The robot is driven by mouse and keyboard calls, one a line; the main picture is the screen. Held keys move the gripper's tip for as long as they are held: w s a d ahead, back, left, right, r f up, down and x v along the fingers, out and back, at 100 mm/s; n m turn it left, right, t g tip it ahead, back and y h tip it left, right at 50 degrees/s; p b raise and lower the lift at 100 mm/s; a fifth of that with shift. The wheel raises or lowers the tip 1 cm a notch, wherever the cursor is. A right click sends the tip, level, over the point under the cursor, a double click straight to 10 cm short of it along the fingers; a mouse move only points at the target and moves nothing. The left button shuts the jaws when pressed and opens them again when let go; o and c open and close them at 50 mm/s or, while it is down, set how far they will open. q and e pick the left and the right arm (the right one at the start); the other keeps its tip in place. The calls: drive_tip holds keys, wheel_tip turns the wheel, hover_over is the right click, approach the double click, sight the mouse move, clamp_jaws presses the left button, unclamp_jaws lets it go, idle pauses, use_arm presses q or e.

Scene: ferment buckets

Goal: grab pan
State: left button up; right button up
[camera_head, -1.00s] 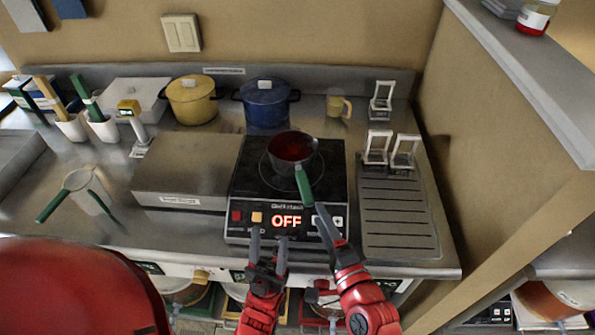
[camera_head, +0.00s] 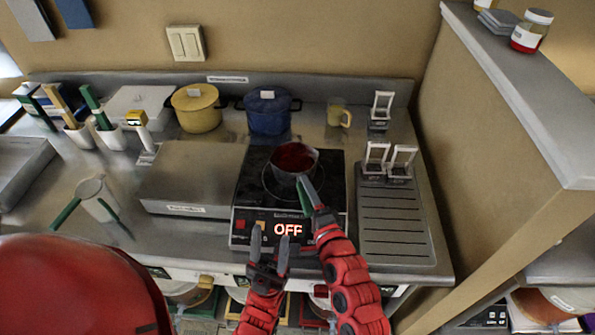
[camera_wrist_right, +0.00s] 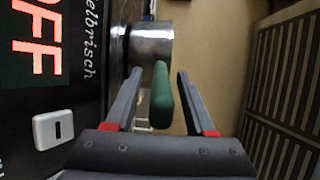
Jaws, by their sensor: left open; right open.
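The pan (camera_head: 293,160) is a small steel saucepan with dark red contents and a green handle. It sits on the black induction cooker (camera_head: 252,192), whose display reads OFF. My right gripper (camera_head: 308,194) is at the handle. In the right wrist view, the green handle (camera_wrist_right: 161,97) lies between the two open fingers of the right gripper (camera_wrist_right: 157,88), with a gap visible on the finger at the right. The pan's steel side (camera_wrist_right: 152,44) shows beyond it. My left gripper (camera_head: 270,240) is open and empty in front of the cooker's control panel.
A yellow pot (camera_head: 197,108) and a blue pot (camera_head: 268,112) stand behind the cooker. A flat metal box (camera_head: 193,176) is to its left, a ribbed drain board (camera_head: 393,228) to its right. A wall and shelf (camera_head: 520,100) bound the right side.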

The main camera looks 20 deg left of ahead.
drive_tip(key=shift+f, duration=0.1)
clamp_jaws()
idle(1.3)
